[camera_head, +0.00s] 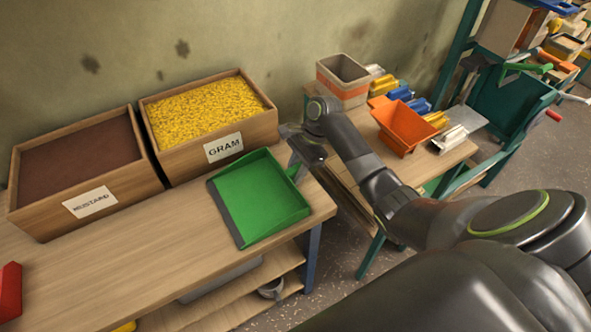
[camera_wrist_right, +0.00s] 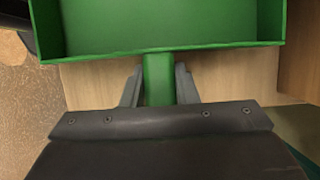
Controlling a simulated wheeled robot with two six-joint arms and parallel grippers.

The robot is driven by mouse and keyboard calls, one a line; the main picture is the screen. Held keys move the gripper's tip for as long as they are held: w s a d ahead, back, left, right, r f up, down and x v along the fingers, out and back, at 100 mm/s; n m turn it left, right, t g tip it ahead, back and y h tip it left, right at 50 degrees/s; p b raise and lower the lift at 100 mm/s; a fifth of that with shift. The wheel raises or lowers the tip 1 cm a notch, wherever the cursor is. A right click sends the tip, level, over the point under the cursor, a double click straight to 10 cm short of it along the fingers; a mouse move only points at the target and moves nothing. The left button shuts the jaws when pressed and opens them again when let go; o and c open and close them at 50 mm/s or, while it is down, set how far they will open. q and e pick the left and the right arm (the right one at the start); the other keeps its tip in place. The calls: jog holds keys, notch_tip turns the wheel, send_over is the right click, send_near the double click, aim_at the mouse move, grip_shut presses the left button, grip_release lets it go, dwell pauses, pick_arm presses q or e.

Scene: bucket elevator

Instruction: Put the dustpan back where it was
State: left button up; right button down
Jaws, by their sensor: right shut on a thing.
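A green dustpan (camera_head: 258,199) lies on or just above the right end of the wooden bench (camera_head: 130,262), its open lip toward the left. In the right wrist view the dustpan (camera_wrist_right: 165,25) fills the top, with its green handle (camera_wrist_right: 159,80) running down between my fingers. My right gripper (camera_head: 292,165) is shut on that handle at the dustpan's back right side; it also shows in the right wrist view (camera_wrist_right: 159,88). I cannot tell whether the pan touches the bench. My left gripper is not in view.
Wooden boxes labelled MUSTARD (camera_head: 82,170), with dark brown contents, and GRAM (camera_head: 208,122), with yellow contents, stand behind the dustpan. A red object (camera_head: 10,291) sits at the left edge. A second table with an orange hopper (camera_head: 404,127) stands beyond a gap to the right.

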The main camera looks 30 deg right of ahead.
jog(key=c, duration=1.1)
grip_release()
jog(key=v, duration=1.2)
jog(key=shift+r, duration=0.1)
